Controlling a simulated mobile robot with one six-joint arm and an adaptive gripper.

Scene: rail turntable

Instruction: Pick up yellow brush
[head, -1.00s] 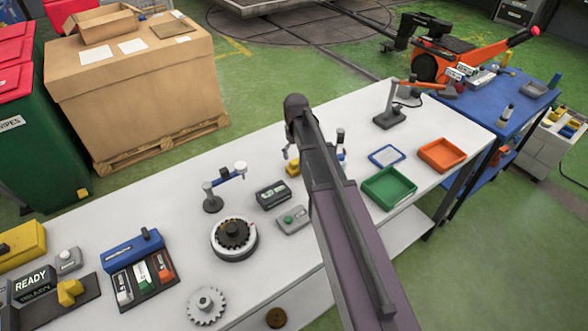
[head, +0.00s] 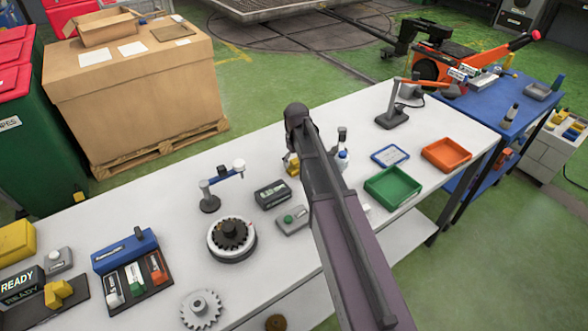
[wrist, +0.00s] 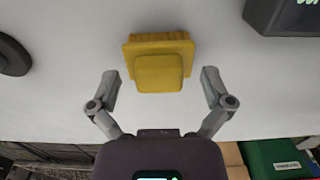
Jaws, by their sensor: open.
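The yellow brush (wrist: 158,52) lies on the white worktop, with a wide ribbed part and a smaller raised block facing the wrist camera. In the head view the brush (head: 292,164) is partly hidden by my arm. My gripper (wrist: 160,86) is open in the wrist view, one finger at each side of the brush's near block, with gaps on both sides. The fingers do not touch it. How far they are above the worktop is hard to tell.
Green (head: 392,187) and orange (head: 446,154) trays are to the right.

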